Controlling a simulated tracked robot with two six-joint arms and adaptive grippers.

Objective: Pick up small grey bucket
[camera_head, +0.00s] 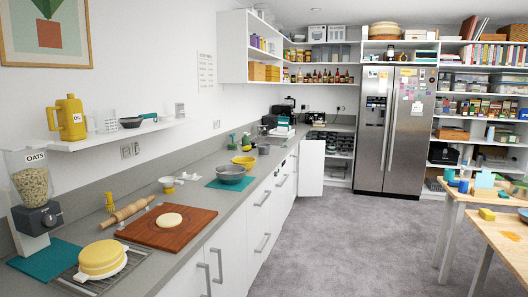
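I cannot make out a small grey bucket for certain. A grey, round, open vessel (231,173), which looks like a bowl, stands on a teal mat (214,184) on the left counter. A yellow bowl (244,161) is just behind it. Neither of my grippers is in view, and nothing of my arms shows.
The grey counter (190,215) runs along the left wall, with a cutting board (185,226), an oats dispenser (33,195) and a yellow lidded pot (101,258). A steel fridge (398,130) stands at the back. Wooden tables (497,232) are at right. The carpet (350,235) between is clear.

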